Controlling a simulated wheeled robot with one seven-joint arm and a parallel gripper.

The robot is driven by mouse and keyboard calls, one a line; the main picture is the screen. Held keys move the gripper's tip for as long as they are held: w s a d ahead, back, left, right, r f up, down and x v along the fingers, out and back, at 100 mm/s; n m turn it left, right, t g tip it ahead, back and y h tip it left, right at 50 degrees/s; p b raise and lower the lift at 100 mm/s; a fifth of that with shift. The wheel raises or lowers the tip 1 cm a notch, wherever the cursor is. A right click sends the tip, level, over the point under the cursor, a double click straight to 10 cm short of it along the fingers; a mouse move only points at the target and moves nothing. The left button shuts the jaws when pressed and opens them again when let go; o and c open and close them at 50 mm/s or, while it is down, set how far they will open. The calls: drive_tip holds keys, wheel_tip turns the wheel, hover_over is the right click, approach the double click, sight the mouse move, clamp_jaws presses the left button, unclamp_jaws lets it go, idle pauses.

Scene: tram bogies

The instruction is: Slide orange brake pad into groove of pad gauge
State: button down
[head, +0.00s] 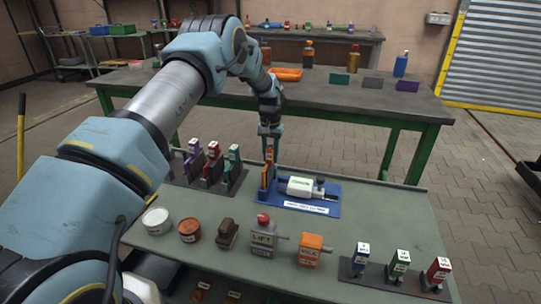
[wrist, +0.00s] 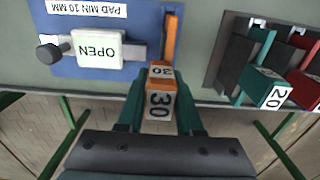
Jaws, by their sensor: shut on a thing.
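My gripper (wrist: 160,118) is shut on the orange brake pad (wrist: 160,100), whose block is marked 30. The pad also shows upright under my gripper (head: 270,135) in the head view. The pad gauge (head: 305,205) has a blue base on the green bench, with a pale slider labelled OPEN (wrist: 97,50) and a dark knob. An orange strip (wrist: 171,38), seemingly the pad's plate, stands at the slider's end of the gauge. The pad is at the gauge's left end in the head view. I cannot tell how deep it sits in the groove, which is hidden.
A dark rack (head: 197,181) with purple, red and teal pads stands just left of the gauge. Tins, a brown block, a LIFT unit (head: 263,238) and an orange VALVE unit (head: 311,250) line the front. Another rack (head: 385,277) stands front right. Bench right of the gauge is clear.

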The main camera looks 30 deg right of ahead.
drive_tip(key=shift+f+b, duration=0.75)
drive_tip(key=shift+f, duration=0.4)
idle(0.8)
drive_tip(key=shift+c, duration=2.4)
unclamp_jaws()
drive_tip(key=shift+f, duration=0.1)
wheel_tip(320, 180, up, 11)
drive_tip(key=shift+b, duration=0.75)
